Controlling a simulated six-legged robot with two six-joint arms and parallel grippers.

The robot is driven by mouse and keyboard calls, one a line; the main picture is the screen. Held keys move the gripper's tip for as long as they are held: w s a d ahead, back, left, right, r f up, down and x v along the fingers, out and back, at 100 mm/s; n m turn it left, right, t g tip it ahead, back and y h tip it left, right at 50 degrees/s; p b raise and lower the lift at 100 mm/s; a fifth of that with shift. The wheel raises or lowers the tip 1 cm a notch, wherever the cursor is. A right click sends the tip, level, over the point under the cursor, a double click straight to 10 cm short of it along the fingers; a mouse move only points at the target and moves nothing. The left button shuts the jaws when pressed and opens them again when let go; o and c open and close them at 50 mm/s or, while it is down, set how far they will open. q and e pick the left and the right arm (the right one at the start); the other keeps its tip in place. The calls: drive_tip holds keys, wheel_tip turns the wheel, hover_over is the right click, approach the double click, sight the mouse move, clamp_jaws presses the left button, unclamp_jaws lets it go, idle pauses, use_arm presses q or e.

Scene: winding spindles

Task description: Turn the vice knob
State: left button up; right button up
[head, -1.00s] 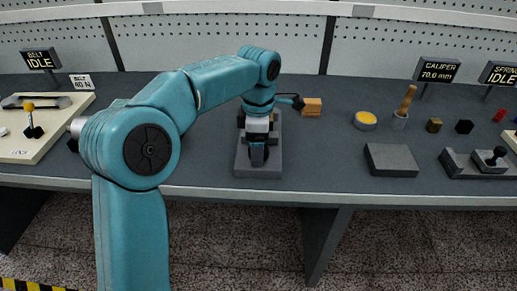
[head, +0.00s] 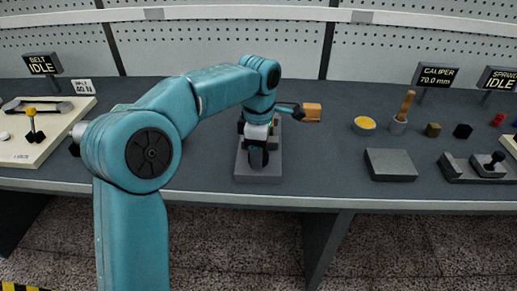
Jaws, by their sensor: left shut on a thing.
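The vice (head: 258,174) is a grey block on the bench in the middle of the head view. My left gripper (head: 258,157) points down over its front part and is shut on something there. The gripper and wrist hide the knob, so I cannot see its shape or angle. A small yellow and green spot shows just behind the wrist, on the vice. My right gripper is not in view.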

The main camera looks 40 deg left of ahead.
use_arm(q)
drive_tip(key=m+p, duration=0.3)
drive_tip(key=m, duration=0.2)
drive_tip(key=shift+r, duration=0.2)
drive_tip(key=m+p, duration=0.2)
drive_tip(key=m, duration=0.3)
drive_tip(key=shift+m, duration=0.4)
drive_tip(key=m+p, duration=0.2)
drive_tip(key=m, duration=0.3)
drive_tip(key=m+p, duration=0.1)
drive_tip(key=m, duration=0.4)
drive_tip(key=shift+m+p, duration=0.4)
drive_tip(key=m+p, duration=0.1)
drive_tip(key=m, duration=0.4)
drive_tip(key=m+p, duration=0.2)
drive_tip(key=m, duration=0.3)
drive_tip(key=shift+m, duration=0.4)
drive_tip(key=m+p, duration=0.1)
drive_tip(key=m, duration=0.4)
drive_tip(key=shift+m, duration=0.3)
drive_tip(key=m+p, duration=0.2)
drive_tip(key=m, duration=0.3)
drive_tip(key=shift+w, duration=0.1)
